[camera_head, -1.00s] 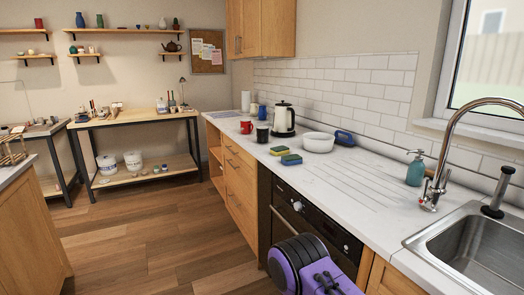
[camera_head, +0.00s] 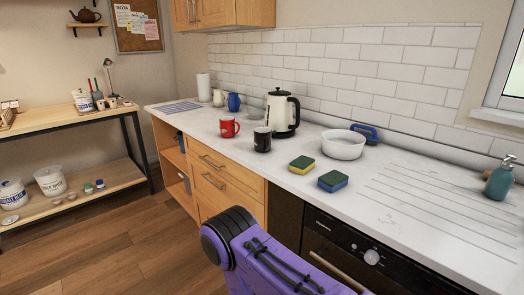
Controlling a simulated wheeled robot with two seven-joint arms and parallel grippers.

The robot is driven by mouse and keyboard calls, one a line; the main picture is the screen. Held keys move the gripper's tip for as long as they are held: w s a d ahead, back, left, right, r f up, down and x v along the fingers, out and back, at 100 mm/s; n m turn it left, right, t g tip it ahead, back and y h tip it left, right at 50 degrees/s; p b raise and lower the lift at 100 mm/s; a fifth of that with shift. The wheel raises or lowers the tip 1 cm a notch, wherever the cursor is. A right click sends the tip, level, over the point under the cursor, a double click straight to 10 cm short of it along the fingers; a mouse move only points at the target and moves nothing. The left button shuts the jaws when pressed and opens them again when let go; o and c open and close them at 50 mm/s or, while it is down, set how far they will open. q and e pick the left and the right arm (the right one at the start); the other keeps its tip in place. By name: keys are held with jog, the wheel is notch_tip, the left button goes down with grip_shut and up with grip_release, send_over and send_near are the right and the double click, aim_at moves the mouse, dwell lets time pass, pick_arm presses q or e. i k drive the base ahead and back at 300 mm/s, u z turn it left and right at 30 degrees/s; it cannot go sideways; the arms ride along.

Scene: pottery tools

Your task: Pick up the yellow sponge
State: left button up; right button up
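Two sponges lie on the white counter (camera_head: 400,225). The two lie close together. A purple and black part of my own arm shows at the bottom, in front of the counter's front edge and apart from the sponges. Neither of my grippers shows in the view.
Behind the sponges stand a white bowl (camera_head: 343,145), a blue brush-like item (camera_head: 366,132) and a kettle (camera_head: 282,113). A red mug (camera_head: 229,127) and a black mug (camera_head: 262,139) stand to the left. A teal soap bottle (camera_head: 499,181) is at the right. The counter right of the sponges is clear.

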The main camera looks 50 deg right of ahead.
aim_at(303, 164)
jog(key=i, duration=2.25)
jog(key=z, duration=3.6)
